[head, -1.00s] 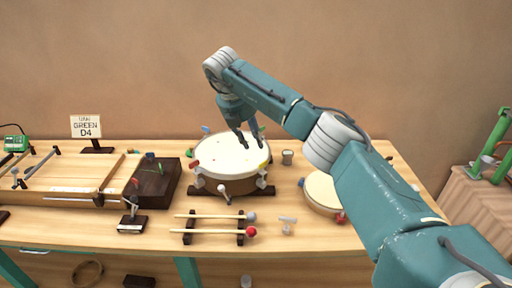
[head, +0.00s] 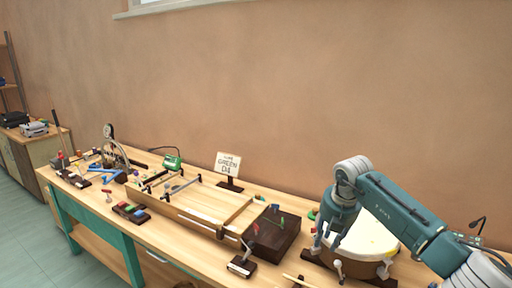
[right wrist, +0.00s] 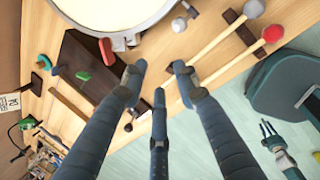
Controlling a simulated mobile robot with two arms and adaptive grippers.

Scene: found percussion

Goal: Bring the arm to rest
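My right arm (head: 405,215) reaches in from the right in the head view. Its gripper (head: 325,240) points down at the left side of the white-topped drum (head: 372,236), covering part of it. In the right wrist view my right gripper (right wrist: 158,80) has its three fingers apart with nothing between them. The drum's rim (right wrist: 122,38) lies beyond the fingertips there. What looks like my left gripper (right wrist: 276,142) shows small at the right of the right wrist view; its finger state is unclear. It is not in the head view.
A dark block (head: 272,236) and a sign (head: 228,165) stand left of the drum. A wooden frame (head: 205,205) and small tools lie farther left. Mallets with grey (right wrist: 253,9) and red (right wrist: 273,34) heads lie on a rack near the drum.

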